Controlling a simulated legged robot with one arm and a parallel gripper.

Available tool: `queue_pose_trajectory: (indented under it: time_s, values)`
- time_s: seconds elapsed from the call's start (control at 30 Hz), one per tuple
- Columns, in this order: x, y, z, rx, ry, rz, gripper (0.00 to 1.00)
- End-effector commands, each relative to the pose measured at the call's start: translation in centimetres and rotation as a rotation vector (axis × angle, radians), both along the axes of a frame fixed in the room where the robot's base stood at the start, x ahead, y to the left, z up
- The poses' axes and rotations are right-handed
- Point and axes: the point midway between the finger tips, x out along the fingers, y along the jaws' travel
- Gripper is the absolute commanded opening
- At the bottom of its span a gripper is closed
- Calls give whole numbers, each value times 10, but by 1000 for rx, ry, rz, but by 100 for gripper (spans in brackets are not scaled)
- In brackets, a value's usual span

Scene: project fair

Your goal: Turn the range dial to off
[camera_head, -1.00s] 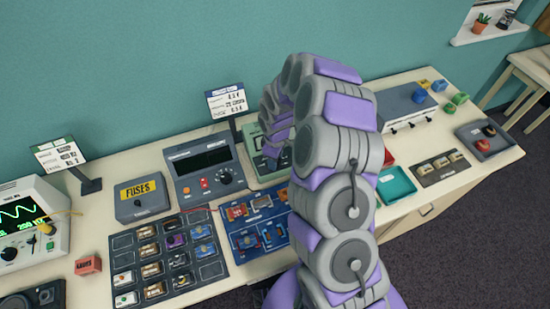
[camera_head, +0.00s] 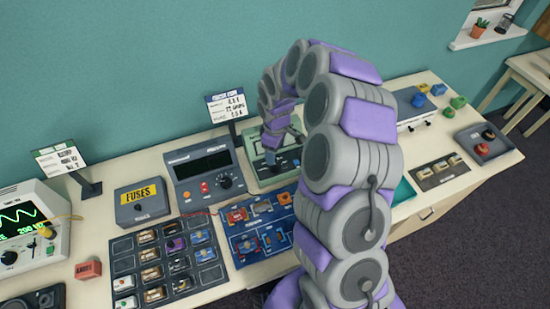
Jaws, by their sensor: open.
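A grey bench meter (camera_head: 183,192) with a dark display stands at the back of the table. It has a round black dial with a pale pointer mark (camera_head: 225,181) at its lower right and a red button to the left of that. To its right stands a green device (camera_head: 254,145), partly hidden by my arm; I cannot make out its controls or tell which dial is the range dial. My gripper (camera_head: 270,158) points down over the green device's face, apart from the grey meter's dial. Its fingertips are small and dark here, and contact is unclear.
A sign (camera_head: 226,105) stands behind the green device. A fuse box (camera_head: 142,202), a compartment tray (camera_head: 166,260) and a blue board (camera_head: 258,229) lie left and in front. An oscilloscope (camera_head: 35,222) stands far left. My arm hides part of the right side.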

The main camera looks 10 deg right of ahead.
Motion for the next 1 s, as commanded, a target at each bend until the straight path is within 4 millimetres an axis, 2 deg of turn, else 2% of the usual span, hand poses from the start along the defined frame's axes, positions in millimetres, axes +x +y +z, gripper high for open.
queue_pose_trajectory:
  time_s: [0.03, 0.2, 0.43, 0.6, 1.0]
  values:
    - [1, 0, 13, 1, -6, 1, 68]
    - [1, 1, 50, 1, -4, 0, 68]
    - [2, 0, 86, -1, -2, 1, 68]
    - [1, 1, 97, 0, 1, 0, 68]
    - [0, 1, 98, 0, 3, 1, 68]
